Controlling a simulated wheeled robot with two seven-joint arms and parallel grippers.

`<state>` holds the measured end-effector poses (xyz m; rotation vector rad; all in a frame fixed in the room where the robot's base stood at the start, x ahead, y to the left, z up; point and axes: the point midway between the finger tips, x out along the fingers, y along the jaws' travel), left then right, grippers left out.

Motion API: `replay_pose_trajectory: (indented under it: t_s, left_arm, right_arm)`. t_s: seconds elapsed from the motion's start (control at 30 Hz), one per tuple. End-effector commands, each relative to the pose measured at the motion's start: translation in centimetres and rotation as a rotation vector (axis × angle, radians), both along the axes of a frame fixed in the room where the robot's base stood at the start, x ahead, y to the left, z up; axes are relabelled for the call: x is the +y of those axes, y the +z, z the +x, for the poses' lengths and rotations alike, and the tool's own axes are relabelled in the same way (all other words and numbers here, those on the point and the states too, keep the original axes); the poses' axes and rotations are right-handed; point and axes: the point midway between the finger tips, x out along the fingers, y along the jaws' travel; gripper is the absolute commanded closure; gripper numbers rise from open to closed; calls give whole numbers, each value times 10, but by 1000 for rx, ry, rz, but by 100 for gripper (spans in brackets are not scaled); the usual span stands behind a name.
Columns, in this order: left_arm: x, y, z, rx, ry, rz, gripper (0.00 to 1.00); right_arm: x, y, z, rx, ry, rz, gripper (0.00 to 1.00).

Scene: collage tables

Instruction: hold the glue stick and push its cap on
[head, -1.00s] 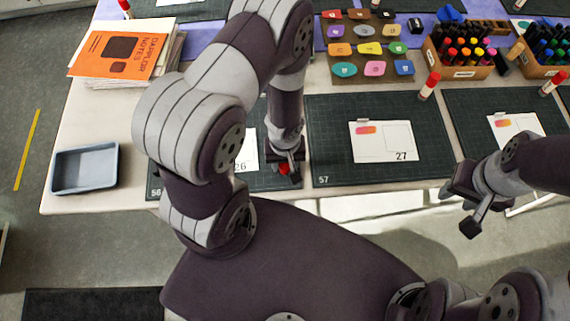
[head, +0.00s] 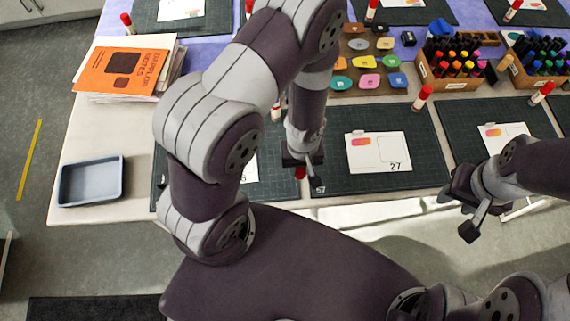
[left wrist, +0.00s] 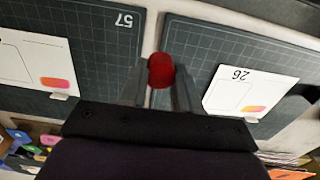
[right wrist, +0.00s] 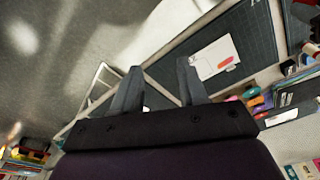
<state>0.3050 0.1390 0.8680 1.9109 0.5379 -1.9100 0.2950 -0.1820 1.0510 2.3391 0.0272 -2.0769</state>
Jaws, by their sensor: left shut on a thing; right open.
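My left gripper (head: 302,166) is shut on a red piece (head: 300,173), which looks like a glue stick's cap. In the left wrist view the red piece (left wrist: 161,70) sits between the fingertips, seen from its rounded end; whether a stick is attached is hidden. The gripper is over the front gap between mat 26 (left wrist: 205,60) and mat 57 (head: 335,180). A glue stick (head: 276,112) shows partly behind my left arm; its top is unclear. Another red-capped glue stick (head: 422,98) stands upright beyond mat 57. My right gripper (head: 463,208) is open and empty, off the table's front edge.
A card marked 27 (head: 379,165) lies on mat 57. A grey tray (head: 90,181) and orange-topped booklets (head: 122,71) are at left. Marker boxes (head: 455,86) and coloured pads (head: 368,62) stand at the back. Mat 57 is bare around its card.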

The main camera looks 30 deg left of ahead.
Motion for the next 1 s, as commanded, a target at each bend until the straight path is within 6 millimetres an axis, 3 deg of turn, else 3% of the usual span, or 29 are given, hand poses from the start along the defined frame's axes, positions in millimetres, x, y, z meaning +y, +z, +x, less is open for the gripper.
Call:
replay_pose_trajectory:
  t_s: [0.03, 0.2, 0.4, 0.83, 0.9, 1.0]
  left_arm:
    - [-12, 15, 3, 1, -7, 0, 96]
    - [-44, 34, 12, 1, -4, 0, 96]
    - [-66, 40, 18, -1, -2, 0, 96]
    - [-70, 44, 19, 0, 1, 0, 96]
    - [-70, 44, 19, 0, 1, 0, 96]
    - [-70, 43, 19, 0, 1, 0, 96]
  right_arm:
    - [0, 16, 0, 0, 0, 0, 57]
    - [0, 36, 0, 0, 0, 0, 57]
    - [0, 29, 0, 0, 0, 0, 57]
    - [0, 30, 0, 0, 0, 0, 57]
    - [0, 30, 0, 0, 0, 0, 40]
    - [0, 29, 0, 0, 1, 0, 40]
